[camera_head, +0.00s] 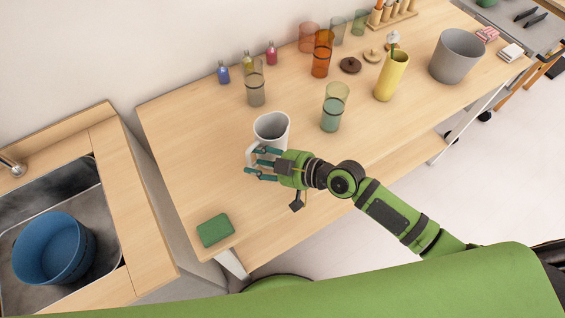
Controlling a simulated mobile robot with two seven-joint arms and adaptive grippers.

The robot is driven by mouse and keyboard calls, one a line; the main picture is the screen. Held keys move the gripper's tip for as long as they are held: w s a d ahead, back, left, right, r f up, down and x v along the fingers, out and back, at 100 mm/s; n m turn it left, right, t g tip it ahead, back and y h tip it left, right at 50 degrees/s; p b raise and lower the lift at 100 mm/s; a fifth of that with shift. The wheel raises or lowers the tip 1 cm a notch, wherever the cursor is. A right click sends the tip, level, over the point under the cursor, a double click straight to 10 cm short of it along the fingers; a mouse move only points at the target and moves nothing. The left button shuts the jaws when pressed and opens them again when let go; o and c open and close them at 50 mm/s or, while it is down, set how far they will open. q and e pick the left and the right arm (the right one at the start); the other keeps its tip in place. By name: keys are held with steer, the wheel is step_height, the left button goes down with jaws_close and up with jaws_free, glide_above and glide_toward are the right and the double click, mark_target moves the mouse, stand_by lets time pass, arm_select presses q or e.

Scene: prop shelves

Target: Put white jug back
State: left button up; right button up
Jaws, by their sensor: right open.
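The white jug (272,127) stands upright on the wooden table, left of its middle, with its handle toward the lower left. My right gripper (254,164) is at the jug's near left side by the handle. Its teal fingers are spread apart. I cannot tell whether a finger touches the handle, since the fingers partly overlap it in this view. My left gripper is not in view.
Behind the jug stand a grey-brown glass (256,92) and small bottles (223,73). A green-tinted glass (333,108) and yellow vase (391,75) stand to the right. A green sponge (215,230) lies near the front edge. Bare table lies left of the jug.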

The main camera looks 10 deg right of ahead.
steer(key=b+v, duration=0.2)
steer(key=v, duration=0.8)
steer(key=shift+s, duration=0.1)
